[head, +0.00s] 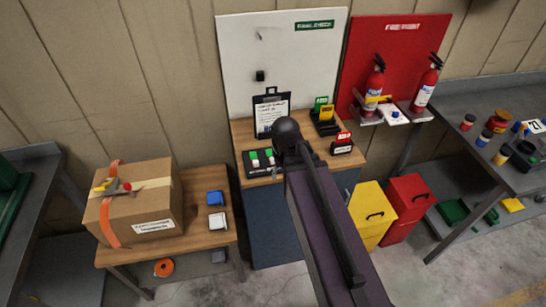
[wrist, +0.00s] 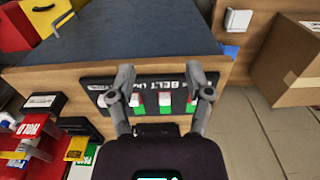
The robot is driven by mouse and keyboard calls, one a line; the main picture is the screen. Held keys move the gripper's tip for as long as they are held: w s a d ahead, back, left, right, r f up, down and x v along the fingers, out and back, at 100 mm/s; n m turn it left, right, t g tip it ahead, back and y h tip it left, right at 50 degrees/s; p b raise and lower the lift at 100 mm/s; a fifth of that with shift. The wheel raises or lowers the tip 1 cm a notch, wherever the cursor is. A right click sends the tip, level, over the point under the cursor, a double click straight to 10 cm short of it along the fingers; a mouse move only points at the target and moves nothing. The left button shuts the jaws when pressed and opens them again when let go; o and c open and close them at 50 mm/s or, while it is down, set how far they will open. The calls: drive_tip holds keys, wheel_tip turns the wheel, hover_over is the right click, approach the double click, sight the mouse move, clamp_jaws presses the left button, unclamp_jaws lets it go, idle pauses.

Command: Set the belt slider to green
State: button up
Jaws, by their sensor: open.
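The dark belt panel (wrist: 152,99) lies on the wooden counter top in the wrist view, with "BELT" lettering and several sliders with white, green and red parts. One slider (wrist: 165,101) shows between my fingertips, with green below its white part. My gripper (wrist: 163,88) is open, its two fingers spread over the panel. I cannot tell whether either finger touches a slider. In the head view the panel (head: 249,170) sits at the counter's left front, showing green and white patches.
A clipboard (head: 271,115) stands behind the panel. Card holders (head: 325,122) and a "HOLD" block (wrist: 40,105) stand on the same counter. A cardboard box (head: 140,205) is on the lower bench to the left. Yellow (head: 370,205) and red (head: 410,200) bins stand right.

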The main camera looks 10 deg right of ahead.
drive_tip(key=w+r+p, duration=0.2)
drive_tip(key=w+r, duration=0.1)
drive_tip(key=w, duration=0.4)
drive_tip(key=w+r+p, duration=0.2)
drive_tip(key=w+p, duration=0.1)
drive_tip(key=w, duration=0.4)
drive_tip(key=shift+w+r, duration=0.3)
drive_tip(key=shift+r, duration=0.1)
drive_tip(key=shift+a+f, duration=0.1)
drive_tip(key=shift+f, duration=0.1)
wheel_tip(320, 180, down, 13)
drive_tip(key=b, duration=1.3)
drive_tip(key=shift+f+b, duration=0.2)
drive_tip(key=shift+b, duration=0.1)
